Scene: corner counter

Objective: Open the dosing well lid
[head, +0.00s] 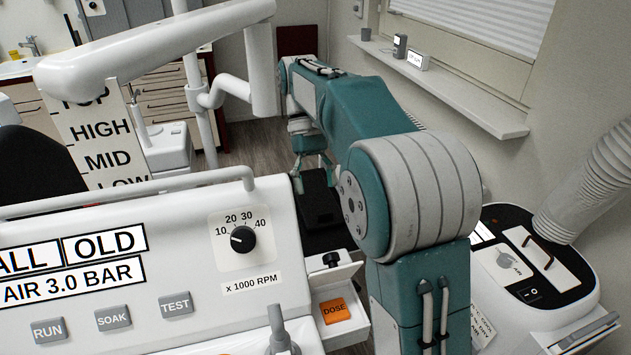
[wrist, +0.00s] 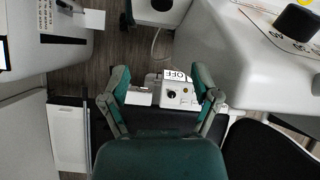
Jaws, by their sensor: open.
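The dosing well lid (head: 338,274) is a pale flat plate with a black knob, at the right end of the white console above the orange DOSE button (head: 334,311). It looks flat and shut, though my arm crowds the view of it. My gripper (head: 314,184) hangs beyond the console, apart from the lid. In the wrist view its fingers (wrist: 170,97) are spread with nothing held between them.
The white console (head: 180,285) with dial and buttons fills the lower left. A white overhead arm (head: 150,65) crosses the upper left. A window shelf (head: 450,85) and a white machine with a hose (head: 540,270) stand right. A small OFF box (wrist: 178,94) lies below my fingers.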

